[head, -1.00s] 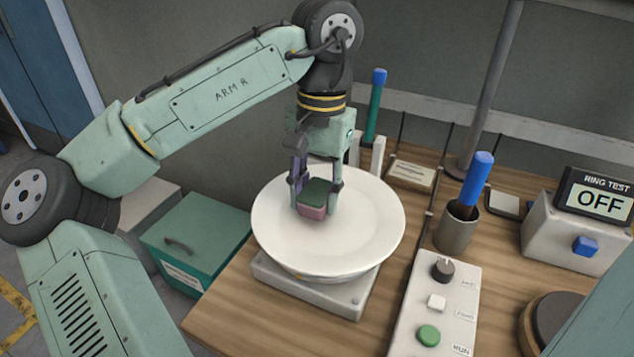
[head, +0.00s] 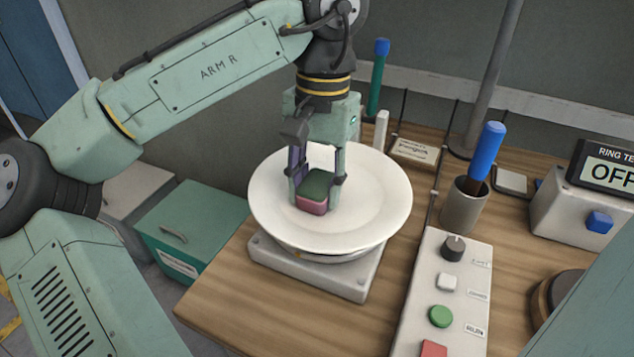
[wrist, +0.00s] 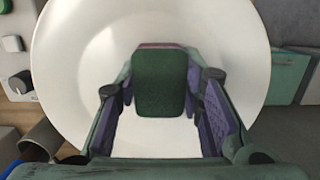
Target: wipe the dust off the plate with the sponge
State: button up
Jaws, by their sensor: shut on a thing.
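The sponge (head: 313,206), dark green on top and pink below, is held between the fingers of my gripper (head: 318,195). It sits over the left-middle of the white plate (head: 380,190) and appears to touch its surface. In the wrist view the sponge (wrist: 160,82) stands between my purple-padded fingers, with the pale plate (wrist: 235,50) around it. The part under the sponge and fingers is hidden.
A control box (head: 440,310) with knob and buttons and a cup (head: 462,208) holding a blue-handled tool stand right of the plate. A display reading OFF (head: 608,172) is farther right. A green bin (head: 195,235) stands left, below the table. Bare wood lies in front.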

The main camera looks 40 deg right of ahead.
aim_at(316, 173)
jog(key=shift+w+d+r+p, duration=0.2)
jog(key=shift+w+d+p, duration=0.45)
jog(key=shift+w+p, duration=0.25)
jog(key=shift+w+d+r+p, duration=0.1)
jog(key=shift+r+p, duration=0.1)
jog(key=shift+p, duration=0.15)
jog(key=shift+r+p, duration=0.35)
jog(key=shift+r, duration=0.5)
jog(key=shift+r+p, duration=0.55)
jog(key=shift+p, duration=0.15)
jog(key=shift+r, duration=2.25)
jog(key=shift+s, duration=0.2)
